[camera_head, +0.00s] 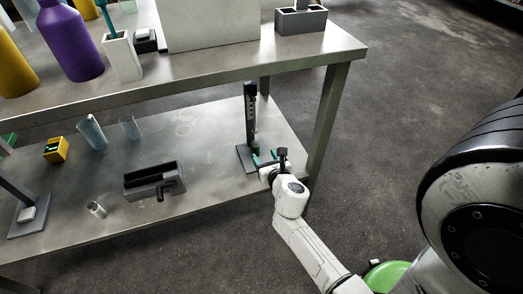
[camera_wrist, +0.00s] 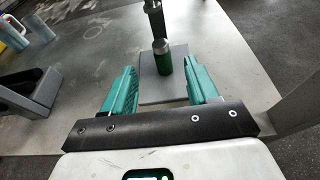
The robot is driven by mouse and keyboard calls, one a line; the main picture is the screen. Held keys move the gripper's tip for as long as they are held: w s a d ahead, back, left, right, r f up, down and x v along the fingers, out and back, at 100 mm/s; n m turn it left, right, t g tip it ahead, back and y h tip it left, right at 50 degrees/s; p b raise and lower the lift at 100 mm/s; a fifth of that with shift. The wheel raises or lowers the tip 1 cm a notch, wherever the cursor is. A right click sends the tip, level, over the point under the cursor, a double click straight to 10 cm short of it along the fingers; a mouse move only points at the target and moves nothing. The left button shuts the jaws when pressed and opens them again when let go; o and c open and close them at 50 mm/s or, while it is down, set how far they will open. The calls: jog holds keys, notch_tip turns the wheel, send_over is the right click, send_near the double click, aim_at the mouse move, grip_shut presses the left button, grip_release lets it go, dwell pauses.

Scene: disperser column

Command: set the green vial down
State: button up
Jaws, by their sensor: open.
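The green vial (camera_wrist: 163,62) has a grey top and stands upright on the grey base plate (camera_wrist: 151,89) of a stand with a dark column (camera_wrist: 155,19). My gripper (camera_wrist: 160,72) is open, with one teal finger on each side of the vial and a visible gap to both. In the head view the dark column (camera_head: 250,105) rises near the right end of the lower shelf, and my gripper (camera_head: 266,156) is low in front of it. I cannot make out the vial clearly there.
The lower shelf (camera_head: 210,132) also holds a dark grey device (camera_head: 152,182), a small metal cup (camera_head: 97,209), a yellow box (camera_head: 55,150) and a bluish beaker (camera_head: 92,132). A table leg (camera_head: 328,115) stands close right of the column. The upper tabletop (camera_head: 205,65) overhangs behind.

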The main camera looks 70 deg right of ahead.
jog(key=s+a+m+g+y, duration=0.2)
jog(key=s+a+m+y, duration=0.1)
jog(key=a+m, duration=0.5)
jog(key=s+a+m+g+y, duration=0.3)
jog(key=s+a+m+y, duration=0.1)
jog(key=a+m, duration=0.5)
jog(key=s+a+m+g+y, duration=0.3)
jog(key=a+m+y, duration=0.1)
jog(key=a+m, duration=0.5)
jog(key=shift+s+a, duration=0.25)
jog(key=shift+a, duration=0.45)
